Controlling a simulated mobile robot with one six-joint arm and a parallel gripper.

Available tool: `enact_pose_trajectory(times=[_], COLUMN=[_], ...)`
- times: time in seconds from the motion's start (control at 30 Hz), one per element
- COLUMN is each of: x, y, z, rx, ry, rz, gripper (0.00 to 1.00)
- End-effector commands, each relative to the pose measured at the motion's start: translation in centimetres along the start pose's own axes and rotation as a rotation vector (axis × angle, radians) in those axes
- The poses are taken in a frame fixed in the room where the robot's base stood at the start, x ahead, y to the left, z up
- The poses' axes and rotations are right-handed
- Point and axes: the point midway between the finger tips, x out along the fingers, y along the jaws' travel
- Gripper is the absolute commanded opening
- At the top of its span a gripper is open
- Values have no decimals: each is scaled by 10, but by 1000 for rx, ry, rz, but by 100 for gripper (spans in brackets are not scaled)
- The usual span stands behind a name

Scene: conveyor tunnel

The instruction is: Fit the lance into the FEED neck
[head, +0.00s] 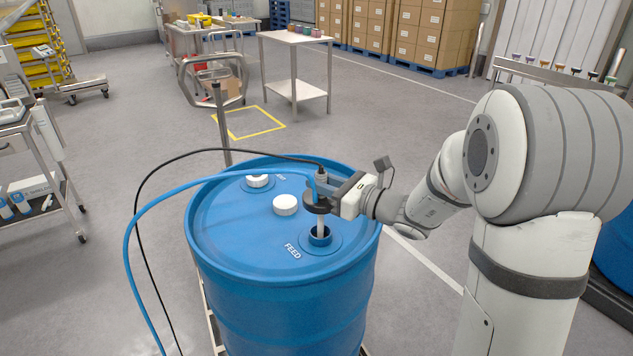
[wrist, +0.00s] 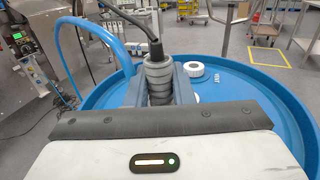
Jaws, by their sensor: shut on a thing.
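The lance has a grey ribbed head (wrist: 158,76), a black collar (head: 318,207) and a pale tube (head: 321,222) pointing down. My gripper (head: 322,188) is shut on the lance head, which shows between its two fingers in the wrist view. The FEED neck (head: 320,238) is an open blue ring on the drum top, near the printed word FEED. The lower tube meets the neck opening, looking roughly upright. The collar stays clear above the neck rim. How deep the tube's end sits is hidden. The neck is out of sight in the wrist view.
The blue drum (head: 225,235) has two white caps, one mid-lid (head: 286,205) and one farther back (head: 257,181). A blue hose (head: 130,240) and a black cable (head: 137,215) run from the lance over the drum's left side. A metal post (head: 222,130) stands behind the drum.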

Motion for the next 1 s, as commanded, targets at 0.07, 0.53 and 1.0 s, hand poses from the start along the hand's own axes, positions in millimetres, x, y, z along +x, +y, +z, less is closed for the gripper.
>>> enact_pose_trajectory(times=[0.07, 0.53, 1.0], x=[0, 0, 0], y=[0, 0, 0], z=[-9, -42, -74], rx=[0, 0, 0], ry=[-1, -1, -1], rz=[0, 0, 1], gripper=[0, 0, 0])
